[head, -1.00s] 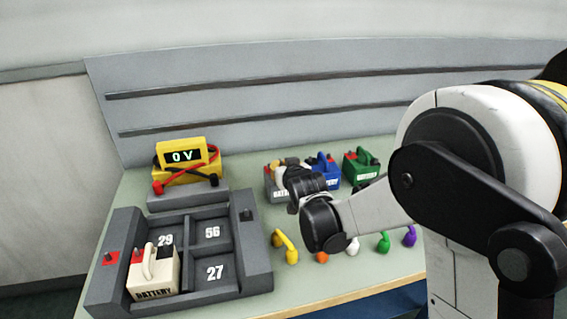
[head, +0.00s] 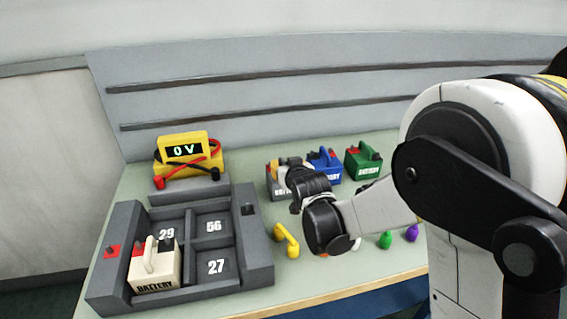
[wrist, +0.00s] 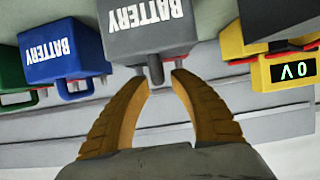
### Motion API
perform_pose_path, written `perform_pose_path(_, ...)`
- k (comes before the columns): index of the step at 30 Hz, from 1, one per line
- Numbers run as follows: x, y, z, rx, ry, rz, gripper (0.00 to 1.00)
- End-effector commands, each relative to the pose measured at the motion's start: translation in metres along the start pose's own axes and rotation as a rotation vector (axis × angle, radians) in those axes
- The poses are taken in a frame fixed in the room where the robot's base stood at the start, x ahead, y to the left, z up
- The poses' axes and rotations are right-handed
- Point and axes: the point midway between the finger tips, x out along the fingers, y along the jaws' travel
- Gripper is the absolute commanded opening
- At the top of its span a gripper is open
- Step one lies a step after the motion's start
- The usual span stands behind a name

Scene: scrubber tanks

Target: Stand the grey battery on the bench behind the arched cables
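The grey battery (head: 274,183) stands on the bench, left of the blue battery, partly hidden by my gripper (head: 284,166) in the head view. In the wrist view the grey battery (wrist: 150,38) appears upside down. The fingertips of my gripper (wrist: 160,77) are on either side of its handle, with a gap visible, so the gripper looks open; contact is not clear. Red and black cables (head: 204,176) arch in front of the yellow meter (head: 183,149), which reads 0 V and stands left of the grey battery.
A blue battery (head: 327,167) and a green battery (head: 362,160) stand to the right. A numbered tray (head: 258,262) holds a cream battery (head: 150,270) in front of the meter. Small coloured pieces, including a yellow one (head: 287,240), lie near the front edge. A grey panel backs the bench.

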Motion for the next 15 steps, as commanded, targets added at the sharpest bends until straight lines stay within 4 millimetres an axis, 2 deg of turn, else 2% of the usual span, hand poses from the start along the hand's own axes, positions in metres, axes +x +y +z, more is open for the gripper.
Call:
perform_pose_path(9, -0.072, 0.000, -0.003, 0.000, 0.000, -0.001, 0.27)
perform_pose_path(15, -0.103, 0.000, -0.002, 0.000, 0.000, 0.000, 0.27)
